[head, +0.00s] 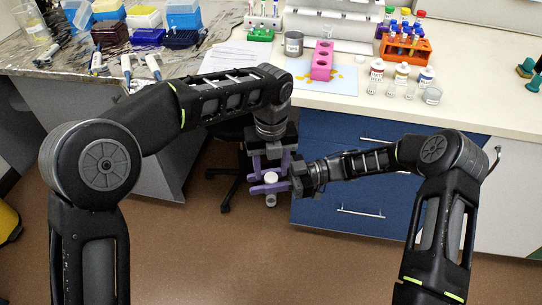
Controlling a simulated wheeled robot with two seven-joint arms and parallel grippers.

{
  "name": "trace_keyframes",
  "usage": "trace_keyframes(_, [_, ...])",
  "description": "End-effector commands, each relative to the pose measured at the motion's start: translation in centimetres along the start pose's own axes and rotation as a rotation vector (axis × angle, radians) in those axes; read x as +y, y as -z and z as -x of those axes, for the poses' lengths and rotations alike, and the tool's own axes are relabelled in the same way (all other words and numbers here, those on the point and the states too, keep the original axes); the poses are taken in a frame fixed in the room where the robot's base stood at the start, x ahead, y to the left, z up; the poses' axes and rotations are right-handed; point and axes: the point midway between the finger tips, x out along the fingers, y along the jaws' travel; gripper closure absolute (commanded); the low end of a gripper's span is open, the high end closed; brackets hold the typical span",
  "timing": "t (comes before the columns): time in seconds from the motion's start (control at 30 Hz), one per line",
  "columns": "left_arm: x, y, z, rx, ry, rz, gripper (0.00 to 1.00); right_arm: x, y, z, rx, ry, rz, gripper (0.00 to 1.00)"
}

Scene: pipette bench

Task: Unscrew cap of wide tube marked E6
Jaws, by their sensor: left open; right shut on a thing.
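A small tube (271,199) with a white cap (270,177) stands upright in mid-air, in front of the blue drawers. My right gripper (268,187) comes in from the right and is shut on the tube, its purple fingers around it below the cap. My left gripper (270,168) points down just above the cap. Its purple fingers are open, one on each side of the cap's top; I cannot tell whether they touch it. The marking on the tube is too small to read.
A pink rack (322,60) stands on a light blue mat (345,82) on the bench. To its right are several small bottles and an orange tube rack (405,49). A grey mug (293,43) is left of it. Pipettes and tip boxes crowd the left bench.

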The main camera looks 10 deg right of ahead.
Motion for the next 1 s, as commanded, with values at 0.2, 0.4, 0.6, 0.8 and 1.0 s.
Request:
trace_keyframes(0.2, [0.0,0.0,-1.8,-0.001,0.000,0.001,0.52,0.0,0.0,0.0,0.000,0.000,0.000,1.00])
trace_keyframes(0.4, [0.0,0.0,-1.9,-0.001,0.000,0.001,0.52,0.0,0.0,0.0,0.000,0.000,0.000,1.00])
trace_keyframes(0.6, [0.0,0.0,-1.9,-0.001,0.000,0.001,0.63,0.0,0.0,0.0,0.000,0.000,0.000,1.00])
trace_keyframes(0.8, [0.0,0.0,-1.8,-0.001,0.000,0.001,0.79,0.0,0.0,0.0,0.000,0.000,0.000,1.00])
trace_keyframes(1.0, [0.0,0.0,-1.8,-0.001,0.000,0.001,0.95,0.0,0.0,0.0,0.000,0.000,0.000,1.00])
